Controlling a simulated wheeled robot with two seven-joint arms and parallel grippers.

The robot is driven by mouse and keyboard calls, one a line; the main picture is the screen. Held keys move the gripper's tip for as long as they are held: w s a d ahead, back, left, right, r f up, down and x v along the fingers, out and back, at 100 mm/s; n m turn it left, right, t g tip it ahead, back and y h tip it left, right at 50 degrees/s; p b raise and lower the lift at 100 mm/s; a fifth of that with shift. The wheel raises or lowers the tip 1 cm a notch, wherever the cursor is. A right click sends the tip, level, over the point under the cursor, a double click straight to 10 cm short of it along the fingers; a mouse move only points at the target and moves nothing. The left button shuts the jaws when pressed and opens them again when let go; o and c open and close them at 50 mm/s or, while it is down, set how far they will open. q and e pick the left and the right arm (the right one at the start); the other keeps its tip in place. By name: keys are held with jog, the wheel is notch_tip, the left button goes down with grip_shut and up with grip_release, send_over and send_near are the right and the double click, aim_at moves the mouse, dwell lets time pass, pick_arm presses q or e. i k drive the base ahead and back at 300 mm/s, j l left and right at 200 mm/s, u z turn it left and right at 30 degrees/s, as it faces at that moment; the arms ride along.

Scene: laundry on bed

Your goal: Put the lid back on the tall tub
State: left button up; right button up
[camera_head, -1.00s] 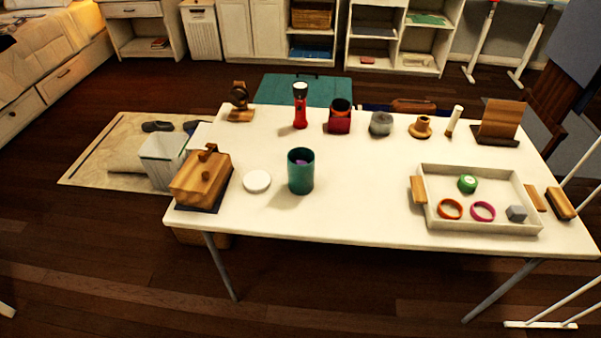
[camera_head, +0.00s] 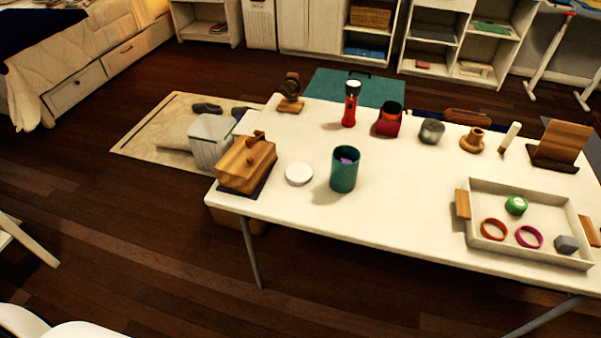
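The tall teal tub (camera_head: 344,172) stands upright and open on the white table, with something purple inside it. A round white lid (camera_head: 299,174) lies flat on the table just left of the tub, apart from it. Neither of my grippers shows in the head view.
A wooden box (camera_head: 246,164) stands left of the lid on the white table (camera_head: 400,205). A tray (camera_head: 480,185) with rings, a green item and a grey block is at right. A red flashlight (camera_head: 350,104) and several small items line the back. The table's middle is clear.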

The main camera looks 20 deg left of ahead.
aim_at(343, 177)
jog(key=j+z, duration=0.4)
jog(key=j, duration=0.35)
jog(key=j+z, duration=0.35)
jog(key=j, duration=0.4)
jog(key=k+j+z, duration=0.1)
jog(key=j+z, duration=0.3)
jog(key=j, duration=0.35)
